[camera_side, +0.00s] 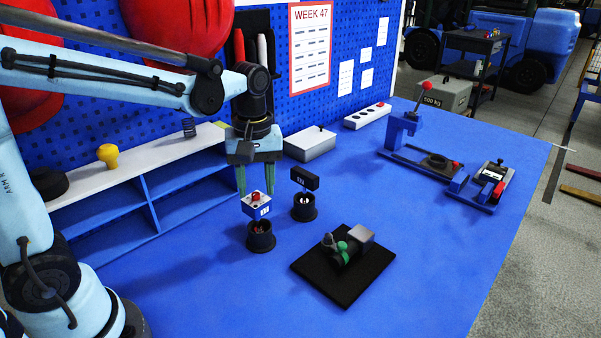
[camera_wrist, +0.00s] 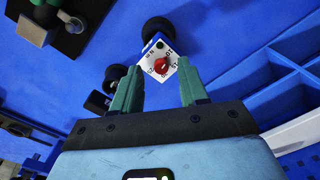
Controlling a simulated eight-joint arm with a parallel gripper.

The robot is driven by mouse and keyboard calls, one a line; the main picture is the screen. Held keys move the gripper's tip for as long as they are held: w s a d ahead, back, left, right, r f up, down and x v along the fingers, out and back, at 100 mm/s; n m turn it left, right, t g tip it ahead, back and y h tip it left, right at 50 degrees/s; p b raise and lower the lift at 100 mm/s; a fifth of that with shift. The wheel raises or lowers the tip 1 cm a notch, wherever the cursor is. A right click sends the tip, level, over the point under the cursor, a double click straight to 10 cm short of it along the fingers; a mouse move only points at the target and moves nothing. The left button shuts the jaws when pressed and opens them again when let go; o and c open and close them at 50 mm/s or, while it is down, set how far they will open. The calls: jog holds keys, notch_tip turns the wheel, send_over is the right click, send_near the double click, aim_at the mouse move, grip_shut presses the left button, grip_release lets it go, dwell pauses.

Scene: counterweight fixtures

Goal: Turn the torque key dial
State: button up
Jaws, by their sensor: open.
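The torque key has a white square face with a red dial (camera_side: 256,197) on top and a blue and white body (camera_side: 257,210). It stands in a black round holder (camera_side: 261,238) on the blue table. In the wrist view the red dial (camera_wrist: 162,66) sits on the white face, with dark markings around it. My gripper (camera_side: 256,190) points down over the key with its green fingers apart. In the wrist view the fingertips of my gripper (camera_wrist: 158,70) appear on either side of the dial. I see no contact; the exact height gap is hard to tell.
A second black holder (camera_side: 304,208) with a black-topped tool (camera_side: 305,179) stands close to the right. A black mat (camera_side: 345,277) with a small grey and green fixture lies in front. A blue shelf (camera_side: 140,222) is at left, a grey box (camera_side: 310,144) behind. The right front table is clear.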

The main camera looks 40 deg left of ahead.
notch_tip(320, 180, up, 12)
jog(key=shift+w+f, duration=0.15)
jog(key=shift+f, duration=0.1)
jog(key=shift+d, duration=0.1)
dwell(0.4)
jog(key=m+t, duration=0.8)
jog(key=m, duration=0.3)
send_near(256, 195)
jog(key=f, duration=0.2)
jog(key=w+d+f, duration=0.1)
jog(key=f, duration=0.1)
jog(key=shift+f, duration=0.1)
